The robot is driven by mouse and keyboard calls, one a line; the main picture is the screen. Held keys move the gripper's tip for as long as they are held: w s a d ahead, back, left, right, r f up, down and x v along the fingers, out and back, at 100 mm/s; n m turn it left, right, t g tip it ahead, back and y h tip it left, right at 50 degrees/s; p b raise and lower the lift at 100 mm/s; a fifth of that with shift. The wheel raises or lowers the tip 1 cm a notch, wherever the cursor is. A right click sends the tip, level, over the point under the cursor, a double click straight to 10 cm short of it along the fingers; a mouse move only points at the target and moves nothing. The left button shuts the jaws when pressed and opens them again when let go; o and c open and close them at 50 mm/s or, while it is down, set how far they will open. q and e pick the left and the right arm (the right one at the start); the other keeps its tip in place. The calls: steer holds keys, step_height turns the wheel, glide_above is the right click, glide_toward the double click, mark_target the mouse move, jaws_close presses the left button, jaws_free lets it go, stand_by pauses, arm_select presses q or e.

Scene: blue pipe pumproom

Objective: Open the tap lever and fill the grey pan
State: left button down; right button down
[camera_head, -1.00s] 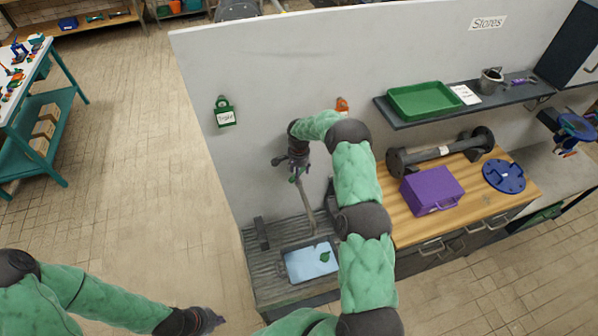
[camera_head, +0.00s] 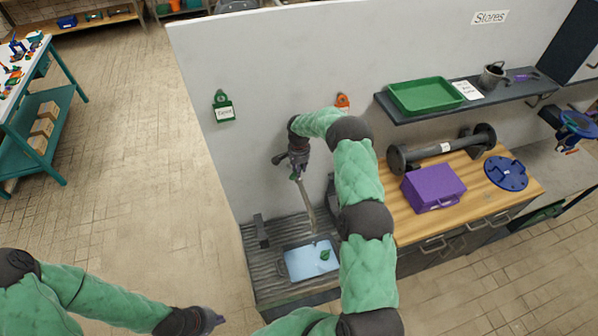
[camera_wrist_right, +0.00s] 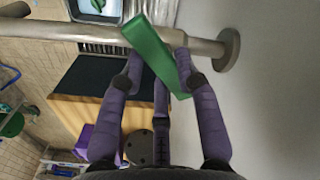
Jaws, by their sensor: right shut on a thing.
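The tap's grey pipe (camera_wrist_right: 120,36) comes out of the white wall, and its spout (camera_head: 308,207) hangs down towards the pan. The green tap lever (camera_wrist_right: 155,55) is between the purple fingertips of my right gripper (camera_wrist_right: 158,68), which is shut on it. In the head view my right gripper (camera_head: 298,172) is small and partly hides the lever. The grey pan (camera_head: 284,262) lies in the ribbed sink area below the spout. Its inside looks light blue, with a small green shape in it. My left gripper (camera_head: 210,320) is low at the left, apart from everything; its fingers are unclear.
A wooden counter (camera_head: 465,205) at right holds a purple case (camera_head: 432,187), a dark flanged pipe (camera_head: 440,150) and a blue disc (camera_head: 506,173). A shelf above holds a green tray (camera_head: 425,96). Open floor (camera_head: 130,180) lies to the left.

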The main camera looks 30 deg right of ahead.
stand_by(0.3)
steer(key=c, duration=0.9)
jaws_free()
steer(key=shift+r, duration=0.1)
step_height(320, 180, up, 12)
steer(key=shift+f, duration=0.1)
